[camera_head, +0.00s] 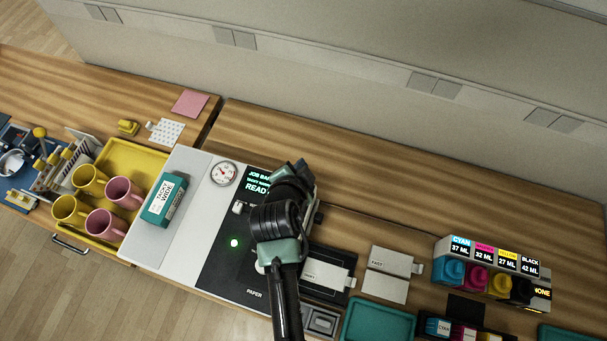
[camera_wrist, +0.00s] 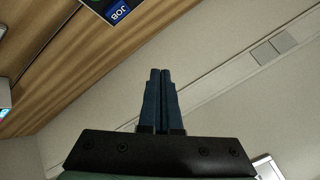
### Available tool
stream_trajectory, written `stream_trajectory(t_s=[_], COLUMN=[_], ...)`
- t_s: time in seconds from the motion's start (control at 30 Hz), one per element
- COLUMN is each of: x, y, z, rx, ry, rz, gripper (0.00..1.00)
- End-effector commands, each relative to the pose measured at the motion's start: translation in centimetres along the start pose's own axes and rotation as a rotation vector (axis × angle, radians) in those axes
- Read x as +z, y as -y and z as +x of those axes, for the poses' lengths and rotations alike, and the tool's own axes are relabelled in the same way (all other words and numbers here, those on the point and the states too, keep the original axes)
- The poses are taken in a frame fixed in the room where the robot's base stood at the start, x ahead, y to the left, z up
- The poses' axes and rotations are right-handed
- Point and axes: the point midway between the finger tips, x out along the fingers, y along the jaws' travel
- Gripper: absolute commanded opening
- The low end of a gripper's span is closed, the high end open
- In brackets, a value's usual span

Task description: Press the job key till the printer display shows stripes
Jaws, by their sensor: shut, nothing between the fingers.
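The printer (camera_head: 215,262) has a black panel and a white bed. Its display (camera_head: 257,180) shows pale text starting "JOB BA" and "READ", and my arm covers the right part. A green light (camera_head: 234,243) glows on the panel. My gripper (camera_head: 297,168) is over the right side of the printer in the head view and hides what lies beneath it. In the wrist view my gripper (camera_wrist: 160,72) is shut and empty. A blue key marked JOB (camera_wrist: 118,12) shows at the top edge there, apart from the fingertips and partly cut off.
A teal-and-white box (camera_head: 165,200) lies on the white bed beside a yellow tray (camera_head: 148,160) with several mugs. A round gauge (camera_head: 224,173) is near the display. Ink bottles (camera_head: 475,279) stand at right. The wooden counter behind is mostly clear up to the wall.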

Motion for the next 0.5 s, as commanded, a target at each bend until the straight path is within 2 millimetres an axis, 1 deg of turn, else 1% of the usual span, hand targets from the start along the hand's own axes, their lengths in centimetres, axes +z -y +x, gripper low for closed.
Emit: stream_trajectory(t_s=[0.1, 0.5], x=[0.48, 0.61], y=[-0.73, -0.83], z=[-0.04, 0.22], rx=[0.02, 0.017], ry=[0.009, 0.008], rz=[0.01, 0.01], gripper=[0.0, 0.0])
